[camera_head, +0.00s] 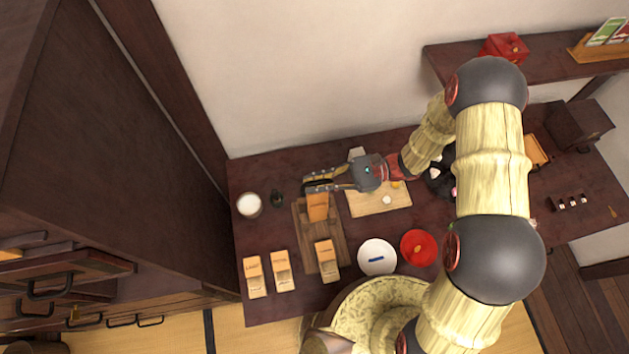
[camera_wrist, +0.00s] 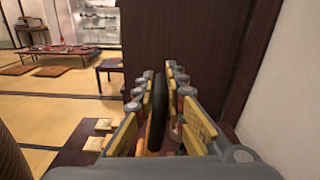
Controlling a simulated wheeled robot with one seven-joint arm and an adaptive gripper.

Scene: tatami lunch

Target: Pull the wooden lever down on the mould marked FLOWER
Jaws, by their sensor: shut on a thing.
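My gripper (camera_head: 318,184) is at the back of the dark wooden board (camera_head: 333,234), just above an orange wooden block (camera_head: 318,208). In the wrist view my gripper (camera_wrist: 160,118) has its fingers on both sides of a dark, rounded upright bar (camera_wrist: 157,110), which looks like a lever, and is shut on it. A bit of orange wood shows below the bar. Three pale orange wooden pieces with small dark lettering stand in front: one at left (camera_head: 253,268), one beside it (camera_head: 281,264), one on the board (camera_head: 325,248). I cannot read FLOWER on any of them.
A white bowl (camera_head: 249,204) and a small dark bottle (camera_head: 277,197) stand left of my gripper. A light cutting board (camera_head: 367,207) lies to the right. A white plate (camera_head: 377,250) and a red bowl (camera_head: 419,241) are at the front. A tall dark cabinet (camera_head: 110,150) rises at left.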

